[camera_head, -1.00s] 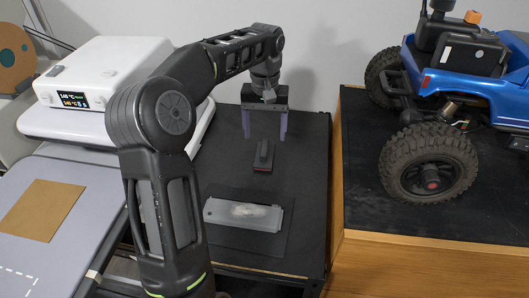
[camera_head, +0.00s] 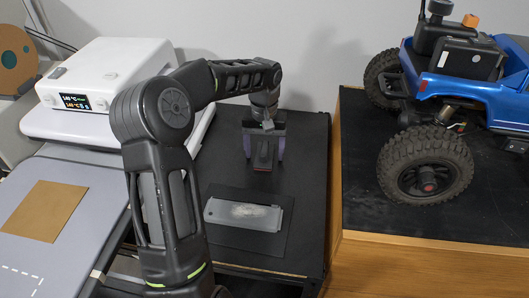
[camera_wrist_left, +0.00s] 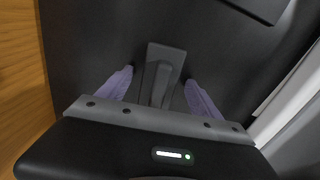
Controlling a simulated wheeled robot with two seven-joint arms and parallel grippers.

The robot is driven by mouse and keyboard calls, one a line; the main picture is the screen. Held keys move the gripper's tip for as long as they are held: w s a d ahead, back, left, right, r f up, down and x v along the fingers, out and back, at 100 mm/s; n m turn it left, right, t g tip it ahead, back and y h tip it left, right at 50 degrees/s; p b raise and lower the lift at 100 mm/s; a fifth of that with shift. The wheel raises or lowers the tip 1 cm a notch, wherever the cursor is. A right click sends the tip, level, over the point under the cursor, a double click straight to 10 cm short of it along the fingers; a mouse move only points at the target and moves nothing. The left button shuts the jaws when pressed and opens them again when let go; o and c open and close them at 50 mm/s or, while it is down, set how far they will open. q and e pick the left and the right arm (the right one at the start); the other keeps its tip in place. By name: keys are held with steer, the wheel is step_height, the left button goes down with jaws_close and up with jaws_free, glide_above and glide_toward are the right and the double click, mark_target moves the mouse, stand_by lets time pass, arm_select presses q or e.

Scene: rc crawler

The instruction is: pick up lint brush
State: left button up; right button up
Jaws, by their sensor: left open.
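The lint brush (camera_head: 263,157) is a small dark block with a handle on top and a reddish lower edge. It lies on the black table (camera_head: 306,190). My left gripper (camera_head: 264,158) is open and reaches down over it, with one purple finger on each side. In the left wrist view the lint brush (camera_wrist_left: 163,72) lies between the two spread fingers of the gripper (camera_wrist_left: 158,88), apart from both. My right gripper is not in view.
A grey tray-like piece with a pale patch (camera_head: 243,214) lies on a dark mat in front of the brush. A white heat press (camera_head: 110,75) stands left. A blue RC crawler (camera_head: 460,90) stands on the raised wooden-sided stand (camera_head: 400,255) at right.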

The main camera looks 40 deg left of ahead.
mark_target(265, 148)
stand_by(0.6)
arm_select(q)
steer(key=c, duration=1.5)
step_height(265, 148, up, 8)
steer(key=shift+w+f+b, duration=0.1)
steer(key=shift+f+b, duration=0.05)
steer(key=shift+b, duration=0.5)
steer(key=shift+r+p, duration=0.75)
steer(key=shift+r, duration=0.45)
